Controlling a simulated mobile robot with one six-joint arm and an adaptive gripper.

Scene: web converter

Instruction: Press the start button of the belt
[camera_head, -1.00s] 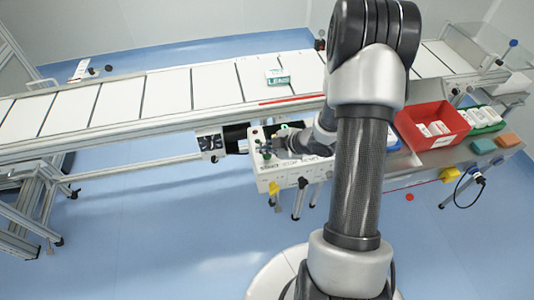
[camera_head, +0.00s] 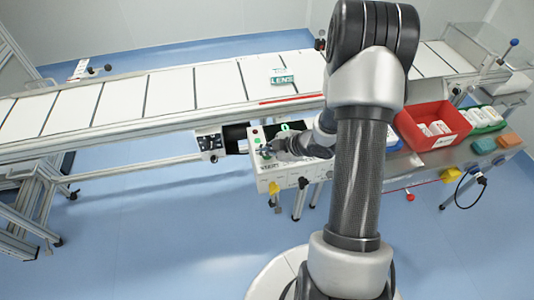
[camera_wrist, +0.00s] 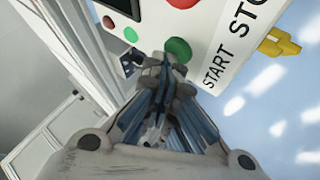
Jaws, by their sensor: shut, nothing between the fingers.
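The start button is a green round button (camera_wrist: 178,48) beside the word START on the white control panel (camera_wrist: 215,15). A red button (camera_wrist: 183,4) sits beyond it, next to partly cut-off STOP lettering. My gripper (camera_wrist: 166,68) is shut and empty, its fingertips at the near edge of the green button and partly in front of it. I cannot tell whether they touch. In the head view my gripper (camera_head: 268,150) is low over the panel (camera_head: 275,177), partly hidden by my arm. The belt (camera_head: 170,92) runs behind the panel and carries a small green-and-white LENS box (camera_head: 282,77).
A small red lamp (camera_wrist: 108,21) and green lamp (camera_wrist: 131,34) are on the panel. A yellow part (camera_wrist: 278,44) juts from its side. A red bin (camera_head: 432,138) with white packs stands to the right. Blue floor is open at front left.

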